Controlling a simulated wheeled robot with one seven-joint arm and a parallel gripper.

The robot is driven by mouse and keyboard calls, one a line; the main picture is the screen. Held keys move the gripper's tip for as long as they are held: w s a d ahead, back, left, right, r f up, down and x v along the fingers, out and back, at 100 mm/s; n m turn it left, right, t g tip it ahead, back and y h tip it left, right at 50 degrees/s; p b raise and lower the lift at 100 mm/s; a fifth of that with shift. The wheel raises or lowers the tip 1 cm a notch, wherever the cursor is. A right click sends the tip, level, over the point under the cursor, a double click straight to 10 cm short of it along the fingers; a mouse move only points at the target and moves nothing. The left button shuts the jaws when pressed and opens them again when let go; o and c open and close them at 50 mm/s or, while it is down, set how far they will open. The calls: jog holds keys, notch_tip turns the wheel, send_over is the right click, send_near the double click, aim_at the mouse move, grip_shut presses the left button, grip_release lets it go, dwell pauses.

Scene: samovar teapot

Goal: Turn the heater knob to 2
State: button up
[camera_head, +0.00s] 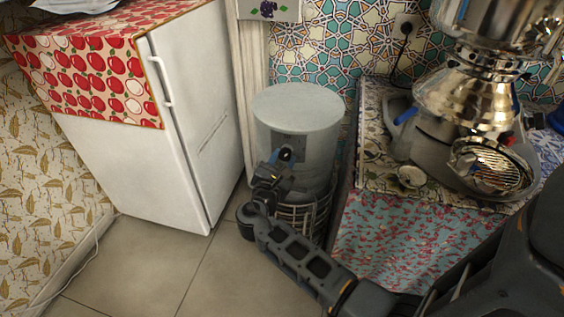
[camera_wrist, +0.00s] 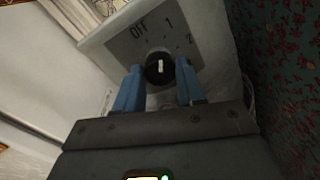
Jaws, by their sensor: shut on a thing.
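The heater (camera_head: 300,115) is a pale grey cylinder with a darker control panel on its front, between the fridge and the counter. In the wrist view the panel (camera_wrist: 128,46) carries the marks OFF, 1 and 2. The round black knob (camera_wrist: 161,70) sits below these marks. Its short white line stands upright in the picture, roughly between OFF and 1 and nearer 1. My gripper (camera_wrist: 159,66) has a blue finger on each side of the knob and is shut on it.
A white fridge (camera_head: 190,110) with a red apple-print cover stands to the left. The counter (camera_head: 385,225) to the right bears a shiny samovar (camera_head: 470,100) and a clear jug (camera_head: 400,130). The tiled floor (camera_head: 140,265) at front left is clear.

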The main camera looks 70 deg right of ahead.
jog(key=m+b, duration=0.2)
jog(key=m, duration=0.4)
jog(key=shift+f+b, duration=0.15)
jog(key=shift+b, duration=0.2)
jog(key=m+b, duration=0.1)
jog(key=m, duration=0.1)
jog(key=m+b, duration=0.2)
jog(key=m, duration=0.1)
jog(key=shift+s+t+y, duration=0.1)
jog(key=shift+t+y, duration=0.2)
jog(key=shift+t, duration=0.1)
jog(key=shift+m+b, duration=0.3)
jog(key=o, duration=1)
jog(key=shift+r, duration=0.2)
jog(key=shift+o, duration=0.2)
jog(key=s+a, duration=0.1)
jog(key=a, duration=0.6)
jog(key=shift+s+a+r, duration=0.15)
jog(key=shift+a+r, duration=0.1)
jog(key=shift+a, duration=0.1)
